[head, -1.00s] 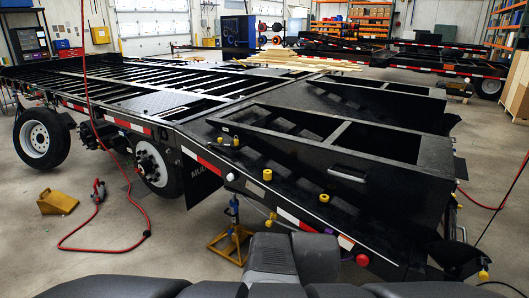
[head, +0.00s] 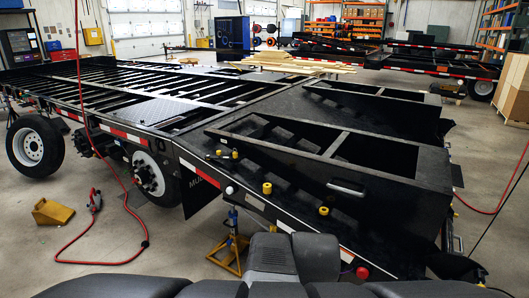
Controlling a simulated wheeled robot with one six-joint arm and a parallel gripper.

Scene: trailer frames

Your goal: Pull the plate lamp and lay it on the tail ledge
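A black flatbed trailer frame (head: 288,208) fills the middle, its tail end towards me at the lower right. A small red round lamp-like piece (head: 362,272) is at the near tail corner. A short shiny silver piece (head: 346,188) is on the side of the black box-shaped tail section. I cannot tell which of these, if either, is the plate lamp. The tail ledge is not clearly distinguishable; the near tail end is partly hidden behind my dark grey arm and body parts. My gripper's fingers do not show.
A yellow jack stand (head: 229,254) stands under the trailer's near side. A red hose (head: 122,238) lies on the left floor near a yellow wheel chock (head: 53,211). Cardboard boxes (head: 517,88) stand at the right edge. The floor at lower left is mostly clear.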

